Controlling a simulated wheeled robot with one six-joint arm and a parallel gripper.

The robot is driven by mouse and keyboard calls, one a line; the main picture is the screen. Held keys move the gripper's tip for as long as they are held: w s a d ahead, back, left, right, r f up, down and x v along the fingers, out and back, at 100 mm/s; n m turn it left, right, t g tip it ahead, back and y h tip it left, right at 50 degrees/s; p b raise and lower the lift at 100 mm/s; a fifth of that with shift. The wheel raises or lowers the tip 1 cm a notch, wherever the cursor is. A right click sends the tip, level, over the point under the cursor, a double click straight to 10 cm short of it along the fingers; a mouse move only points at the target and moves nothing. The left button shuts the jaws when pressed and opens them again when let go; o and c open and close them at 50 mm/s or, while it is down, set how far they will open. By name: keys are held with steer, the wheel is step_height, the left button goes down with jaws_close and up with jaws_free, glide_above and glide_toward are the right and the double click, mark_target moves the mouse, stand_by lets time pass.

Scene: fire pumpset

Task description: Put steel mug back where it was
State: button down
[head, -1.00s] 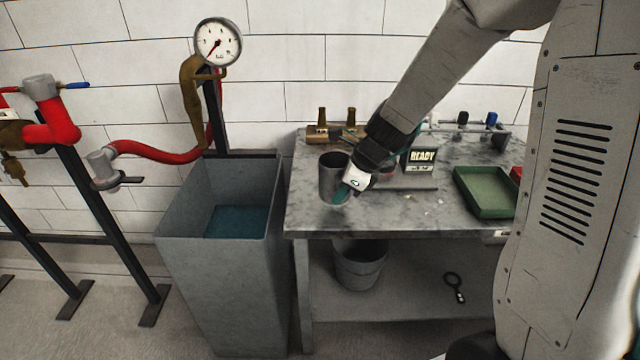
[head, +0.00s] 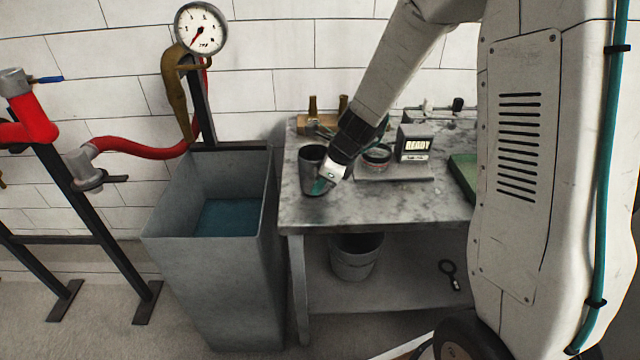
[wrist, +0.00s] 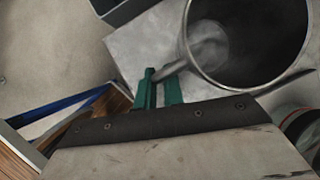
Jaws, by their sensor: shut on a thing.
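The steel mug (head: 311,168) is a dark grey metal cup, upright at the left end of the grey stone-topped bench (head: 400,205). I cannot tell whether its base touches the top. My gripper (head: 322,186) is at the mug's right front side, with its teal fingers closed on it. In the wrist view, the mug (wrist: 250,78) shows its open rim and empty-looking inside at the upper right. The teal fingers (wrist: 162,88) are at its handle (wrist: 185,66), which they partly hide.
A scale with a READY display (head: 415,145) and a round tin (head: 377,157) stand right of my gripper. Brass fittings (head: 313,107) are behind the mug. A deep grey water tank (head: 210,270) stands left of the bench. A bucket (head: 356,258) is on the lower shelf.

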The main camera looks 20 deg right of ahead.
steer(key=shift+f, duration=0.15)
steer(key=shift+f, duration=0.1)
steer(key=c, duration=1.5)
jaws_free()
steer(key=v, duration=1.2)
steer(key=s+r+n+h, duration=0.1)
steer(key=s+r+n, duration=0.2)
steer(key=s+n, duration=0.5)
steer(key=s+r+n+g+h, duration=0.1)
steer(key=s+r+n, duration=0.2)
steer(key=s+n, duration=0.5)
steer(key=s+r+n+g+h, duration=0.1)
steer(key=s+r+n, duration=0.3)
steer(key=s+n, duration=0.5)
steer(key=shift+s+d+h, duration=0.2)
steer(key=shift+s+h, duration=0.4)
steer(key=shift+s, duration=0.8)
